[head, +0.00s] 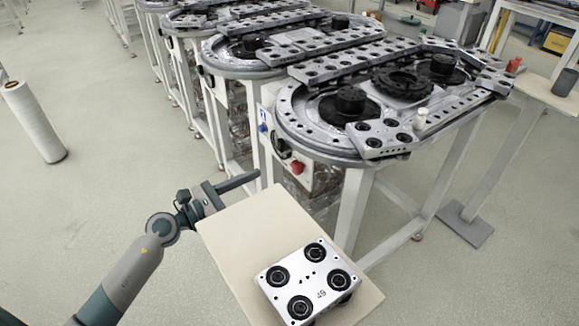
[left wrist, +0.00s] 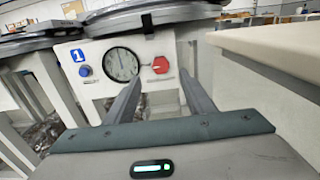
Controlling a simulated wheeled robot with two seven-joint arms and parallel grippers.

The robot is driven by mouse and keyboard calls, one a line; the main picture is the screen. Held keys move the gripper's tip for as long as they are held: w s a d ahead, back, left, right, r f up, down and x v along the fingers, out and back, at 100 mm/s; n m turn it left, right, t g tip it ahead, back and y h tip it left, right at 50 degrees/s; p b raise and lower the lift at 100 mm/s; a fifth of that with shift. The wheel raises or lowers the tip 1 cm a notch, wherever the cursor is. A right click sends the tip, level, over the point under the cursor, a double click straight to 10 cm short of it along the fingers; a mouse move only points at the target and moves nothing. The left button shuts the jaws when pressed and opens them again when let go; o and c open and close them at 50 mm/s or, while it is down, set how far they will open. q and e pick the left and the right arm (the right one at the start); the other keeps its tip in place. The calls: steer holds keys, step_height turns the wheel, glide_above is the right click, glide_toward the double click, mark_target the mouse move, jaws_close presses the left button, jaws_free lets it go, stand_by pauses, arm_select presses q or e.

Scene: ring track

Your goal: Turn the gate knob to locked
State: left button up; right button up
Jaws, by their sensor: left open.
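A white control panel (head: 316,182) hangs under the nearest ring track. It carries a blue knob (head: 263,128), a round gauge and a red knob (head: 297,167). The left wrist view shows the blue knob (left wrist: 85,71) below a blue "1" label, the gauge (left wrist: 121,64) and the red knob (left wrist: 160,65). The small labels are too blurred to read, so I cannot tell which is the gate knob. My left gripper (head: 250,178) is open and empty, in front of the panel. In the left wrist view the red knob appears beyond and between its fingers (left wrist: 160,82). My right gripper is not in view.
A pale table (head: 243,231) carrying a metal block (head: 308,282) numbered 49 stands close to my left gripper. It also shows in the left wrist view (left wrist: 275,45). The oval ring track (head: 320,148) overhangs the panel. Floor is clear on the left, apart from a white roll (head: 34,121).

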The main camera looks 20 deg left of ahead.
mark_target(293, 168)
arm_select(q)
steer(key=p+x, duration=0.1)
steer(key=x, duration=0.9)
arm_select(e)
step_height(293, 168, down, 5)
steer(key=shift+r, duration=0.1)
arm_select(q)
steer(key=c, duration=1.1)
